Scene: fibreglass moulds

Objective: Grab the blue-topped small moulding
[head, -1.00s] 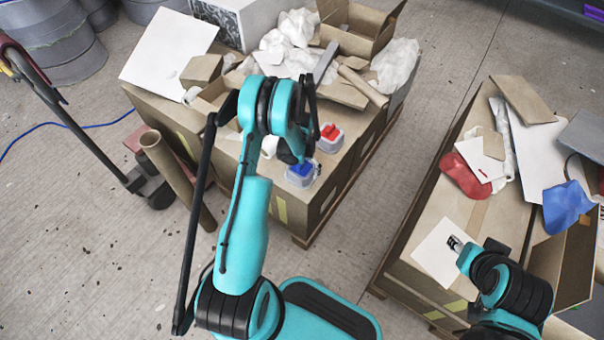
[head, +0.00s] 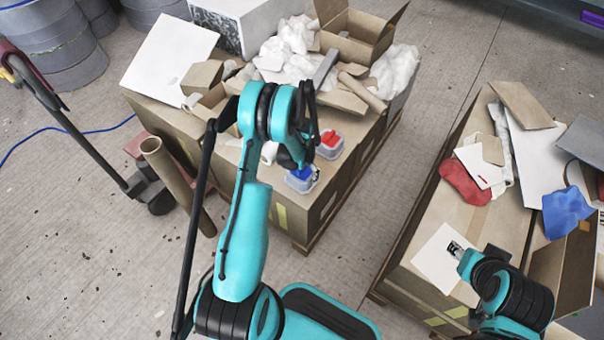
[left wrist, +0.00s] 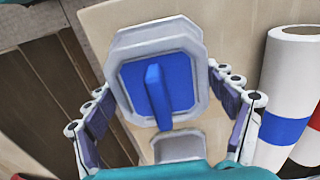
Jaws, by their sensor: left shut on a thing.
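The blue-topped small moulding (head: 300,182) is a grey piece with a blue top near the front edge of the left cardboard-covered pallet load. In the left wrist view the moulding (left wrist: 158,80) fills the middle, its blue raised rib facing me. My left gripper (left wrist: 160,92) is shut on it, with fingers at its left and right sides. In the head view the left gripper (head: 305,162) is directly over the moulding and partly hides it. My right gripper (head: 456,249) is over a white sheet on the right load; its finger opening is too small to tell.
A similar red-topped moulding (head: 330,143) stands just behind. White rolls (left wrist: 283,95) with blue and red bands are close at the right in the wrist view. An open carton (head: 362,35) and packing scraps crowd the back. Floor separates the left load from the right load (head: 470,235).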

